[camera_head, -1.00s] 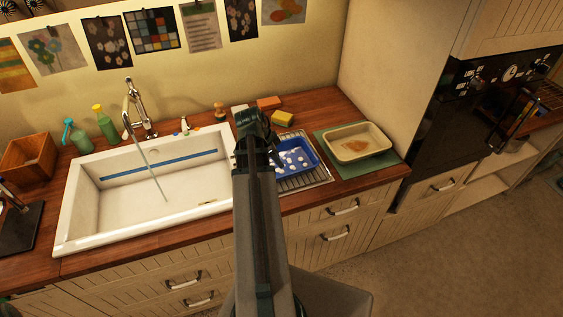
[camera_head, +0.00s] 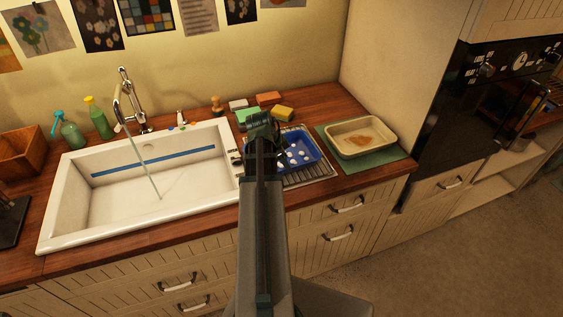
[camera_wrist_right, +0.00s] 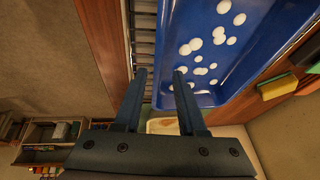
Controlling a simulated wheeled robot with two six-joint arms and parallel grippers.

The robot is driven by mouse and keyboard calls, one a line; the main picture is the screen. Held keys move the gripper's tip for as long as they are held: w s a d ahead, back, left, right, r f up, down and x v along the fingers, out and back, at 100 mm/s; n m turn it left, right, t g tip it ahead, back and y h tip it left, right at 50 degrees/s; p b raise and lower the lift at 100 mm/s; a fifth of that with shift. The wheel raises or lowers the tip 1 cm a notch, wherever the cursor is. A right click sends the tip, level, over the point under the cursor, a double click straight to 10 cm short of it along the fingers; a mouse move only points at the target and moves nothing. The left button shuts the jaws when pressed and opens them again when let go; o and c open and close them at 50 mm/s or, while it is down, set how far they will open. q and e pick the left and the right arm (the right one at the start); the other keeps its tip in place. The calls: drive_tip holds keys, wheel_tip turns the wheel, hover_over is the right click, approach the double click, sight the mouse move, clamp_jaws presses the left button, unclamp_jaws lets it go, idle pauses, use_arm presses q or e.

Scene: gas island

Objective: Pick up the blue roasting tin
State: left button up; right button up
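The blue roasting tin (camera_head: 312,152) sits on the metal drainer to the right of the sink in the head view, with several round white blobs in it. In the right wrist view the tin (camera_wrist_right: 264,42) fills the upper right. My right gripper (camera_head: 262,128) is at the tin's left side in the head view, and my arm hides part of the tin. In the wrist view the right gripper (camera_wrist_right: 160,74) is open and empty. One fingertip shows over the drainer bars and the other over the tin's edge. I cannot tell if they touch. My left gripper is out of view.
A cream tin (camera_head: 338,127) with a brown stain stands on a green mat (camera_head: 388,156) to the right. Several sponges or blocks, including a yellow one (camera_head: 283,112), lie behind the drainer. The white sink (camera_head: 150,225), with running water, is to the left.

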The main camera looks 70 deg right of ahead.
drive_tip(key=b+x, duration=0.5)
drive_tip(key=shift+a+f, duration=0.1)
drive_tip(key=shift+f, duration=0.05)
clamp_jaws()
idle(1.4)
